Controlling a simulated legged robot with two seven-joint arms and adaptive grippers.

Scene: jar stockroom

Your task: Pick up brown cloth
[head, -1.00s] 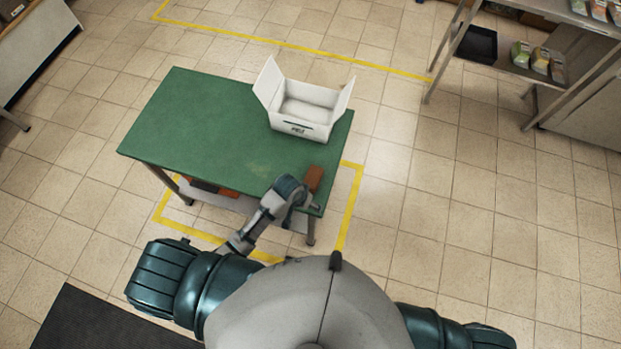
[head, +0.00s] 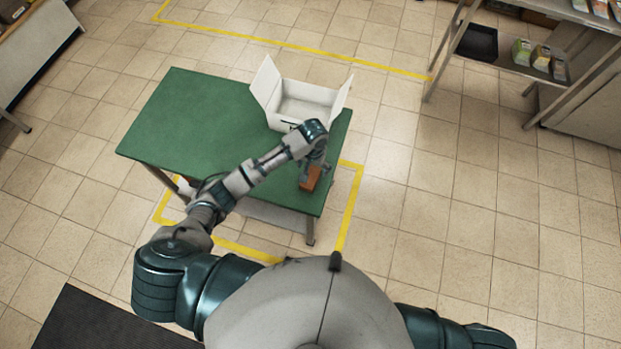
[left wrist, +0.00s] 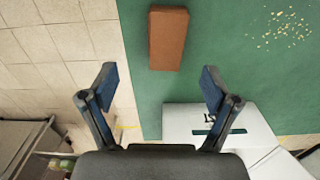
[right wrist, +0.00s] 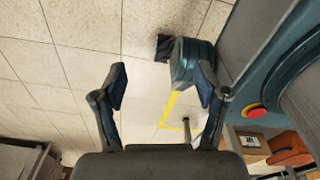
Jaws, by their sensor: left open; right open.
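The brown cloth (head: 311,178) shows as a folded brown block on the green table (head: 190,115), near its front right corner. In the left wrist view the cloth (left wrist: 168,38) lies flat on the green top, ahead of the fingers and clear of them. My left gripper (left wrist: 157,88) is open and empty. In the head view the left gripper (head: 306,181) is above the cloth and partly covers it. My right gripper (right wrist: 160,86) is open and empty, with floor tiles ahead of it, and is hidden in the head view.
An open white box (head: 305,105) stands on the table just behind the cloth. Pale specks (left wrist: 287,26) lie on the green top. The table's left part is clear. A shelf unit (head: 505,65) with small packets stands at the far right. Open tiled floor surrounds the table.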

